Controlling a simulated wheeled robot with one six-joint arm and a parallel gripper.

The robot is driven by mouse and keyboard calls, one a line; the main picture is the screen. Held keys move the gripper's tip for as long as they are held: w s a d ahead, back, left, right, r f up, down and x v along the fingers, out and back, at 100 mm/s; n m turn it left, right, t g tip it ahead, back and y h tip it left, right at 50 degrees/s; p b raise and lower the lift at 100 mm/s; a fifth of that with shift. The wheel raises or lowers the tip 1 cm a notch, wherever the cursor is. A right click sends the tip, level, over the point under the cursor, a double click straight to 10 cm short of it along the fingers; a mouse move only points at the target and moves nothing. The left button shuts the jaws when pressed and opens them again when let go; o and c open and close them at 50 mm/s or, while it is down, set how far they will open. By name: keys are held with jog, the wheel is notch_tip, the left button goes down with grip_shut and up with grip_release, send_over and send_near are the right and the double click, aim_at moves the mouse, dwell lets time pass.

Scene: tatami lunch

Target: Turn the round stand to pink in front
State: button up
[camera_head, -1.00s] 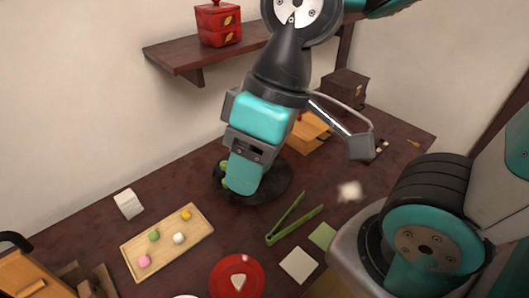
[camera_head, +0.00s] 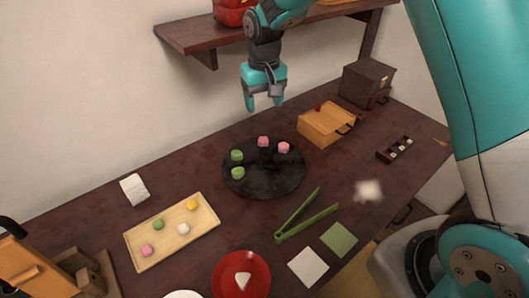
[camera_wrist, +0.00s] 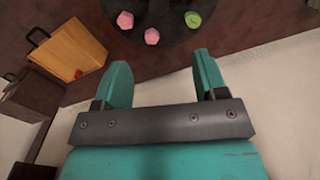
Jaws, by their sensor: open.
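The round stand (camera_head: 264,186) is a dark disc on the table. It bears two green pieces (camera_head: 237,173) on its left side and two pink pieces (camera_head: 284,147) on its back and back-right side. A small dark knob or post (camera_head: 264,155) stands near its middle. My gripper (camera_head: 264,105) is open and empty, in the air above and behind the stand, apart from it. In the wrist view the stand (camera_wrist: 165,30) is at the top, with two pink pieces (camera_wrist: 152,36) and a green piece (camera_wrist: 193,19) beyond my open fingers.
A wooden tray (camera_head: 140,262) with several sweets is front left. Green tongs (camera_head: 306,220), a red plate (camera_head: 225,281) and square cards (camera_head: 308,267) lie in front. A wooden box (camera_head: 326,124) stands right of the stand. A shelf (camera_head: 195,38) hangs behind.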

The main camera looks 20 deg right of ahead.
aim_at(264, 150)
jog(key=f, duration=0.6)
jog(key=f+p, duration=0.1)
jog(key=f, duration=1.1)
jog(key=shift+w+d+p, duration=0.1)
jog(key=shift+w+p, duration=0.2)
jog(key=shift+p, duration=0.1)
grip_shut()
